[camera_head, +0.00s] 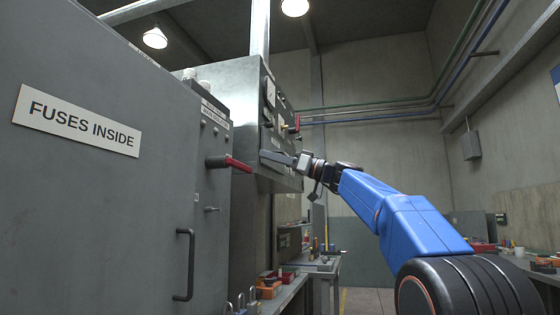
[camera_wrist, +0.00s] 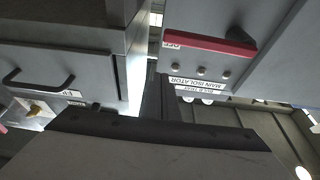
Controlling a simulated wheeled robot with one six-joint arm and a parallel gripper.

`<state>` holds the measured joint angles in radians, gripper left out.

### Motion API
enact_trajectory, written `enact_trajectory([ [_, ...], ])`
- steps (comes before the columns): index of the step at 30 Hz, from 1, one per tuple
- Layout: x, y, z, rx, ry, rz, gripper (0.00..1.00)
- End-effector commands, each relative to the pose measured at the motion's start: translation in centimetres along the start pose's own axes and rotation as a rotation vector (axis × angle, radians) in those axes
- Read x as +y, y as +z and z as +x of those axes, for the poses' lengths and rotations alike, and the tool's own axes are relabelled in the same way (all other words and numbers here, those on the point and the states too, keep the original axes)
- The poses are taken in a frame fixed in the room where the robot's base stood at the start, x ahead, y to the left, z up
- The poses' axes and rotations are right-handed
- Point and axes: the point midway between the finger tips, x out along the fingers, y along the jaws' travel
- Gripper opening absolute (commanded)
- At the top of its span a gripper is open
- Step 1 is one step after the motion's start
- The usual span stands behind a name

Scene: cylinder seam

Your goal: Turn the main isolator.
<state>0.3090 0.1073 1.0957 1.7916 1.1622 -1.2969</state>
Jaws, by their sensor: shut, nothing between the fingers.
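The main isolator (camera_head: 238,165) is a red lever on a black hub, on the front of the grey cabinet at left. In the head view the lever points right and slightly down. In the wrist view the red lever (camera_wrist: 210,42) shows at upper right, above an upside-down MAIN ISOLATOR label (camera_wrist: 198,83). My gripper (camera_head: 265,156) is shut and empty, with its fingers pointing left, just right of the lever's end in the head view. It does not appear to touch the lever; depth is hard to judge. My gripper's dark fingers (camera_wrist: 158,97) also show in the wrist view.
A cabinet door with a FUSES INSIDE sign (camera_head: 76,120) fills the left, with a black pull handle (camera_head: 185,265). A raised metal control box (camera_head: 240,110) stands behind my gripper. A bench (camera_head: 290,292) with padlocks and tools is below. The floor beyond is open.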

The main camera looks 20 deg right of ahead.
Motion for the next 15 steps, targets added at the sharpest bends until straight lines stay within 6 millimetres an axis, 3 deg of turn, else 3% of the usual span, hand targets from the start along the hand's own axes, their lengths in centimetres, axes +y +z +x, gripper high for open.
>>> enact_trajectory([
  [10,-0.1,0.0,3.4,0.000,-0.001,0.000,0.00],
  [15,0.0,1.4,2.7,0.000,0.001,0.003,0.00],
])
